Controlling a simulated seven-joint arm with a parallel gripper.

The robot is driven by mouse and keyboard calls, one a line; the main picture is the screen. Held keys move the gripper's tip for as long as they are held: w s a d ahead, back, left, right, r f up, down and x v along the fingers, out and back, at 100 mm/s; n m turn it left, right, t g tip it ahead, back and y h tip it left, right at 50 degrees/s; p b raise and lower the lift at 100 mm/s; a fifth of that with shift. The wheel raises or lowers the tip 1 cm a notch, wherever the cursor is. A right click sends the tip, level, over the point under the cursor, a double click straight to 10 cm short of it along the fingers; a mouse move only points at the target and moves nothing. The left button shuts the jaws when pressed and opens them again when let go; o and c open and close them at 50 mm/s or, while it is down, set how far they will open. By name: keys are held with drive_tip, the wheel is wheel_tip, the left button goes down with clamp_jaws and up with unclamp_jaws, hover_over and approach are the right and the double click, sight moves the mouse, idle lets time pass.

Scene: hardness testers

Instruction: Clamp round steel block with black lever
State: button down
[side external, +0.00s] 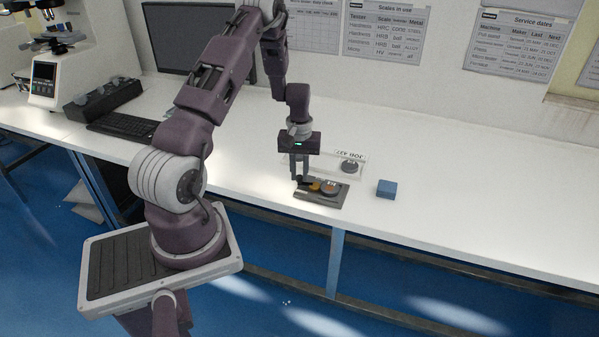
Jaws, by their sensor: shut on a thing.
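A dark grey clamp fixture (322,200) lies flat on the white bench. A round steel block (331,186) sits on its right part, with a round orange-brown piece (315,186) just left of it. My gripper (299,181) points down over the fixture's left end. Its fingers are shut on a small dark part that looks like the black lever (307,182). The fingers partly hide the lever, and it is too small to tell whether it presses on the block.
A pale tray (318,171) labelled as a job, with another round grey block (349,166), lies behind the fixture. A blue block (387,189) stands to the right. A keyboard (122,127) and monitor (198,38) are at left. The bench's right side is clear.

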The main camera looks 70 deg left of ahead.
sight(300, 176)
drive_tip(key=c, duration=1.3)
unclamp_jaws()
wheel_tip(300, 176, up, 7)
drive_tip(key=shift+r, duration=0.2)
drive_tip(key=s+d+r+m+t, duration=0.1)
drive_tip(key=d+r+m+t, duration=0.35)
drive_tip(key=d+r, duration=1.4)
drive_tip(key=s+d+r+m, duration=0.2)
drive_tip(key=s+d, duration=0.3)
drive_tip(key=s, duration=0.3)
drive_tip(key=s+d+r+m+t, duration=0.1)
drive_tip(key=s+d+r+m, duration=0.2)
drive_tip(key=s+d+m, duration=0.2)
drive_tip(key=s, duration=0.3)
drive_tip(key=shift+d, duration=0.3)
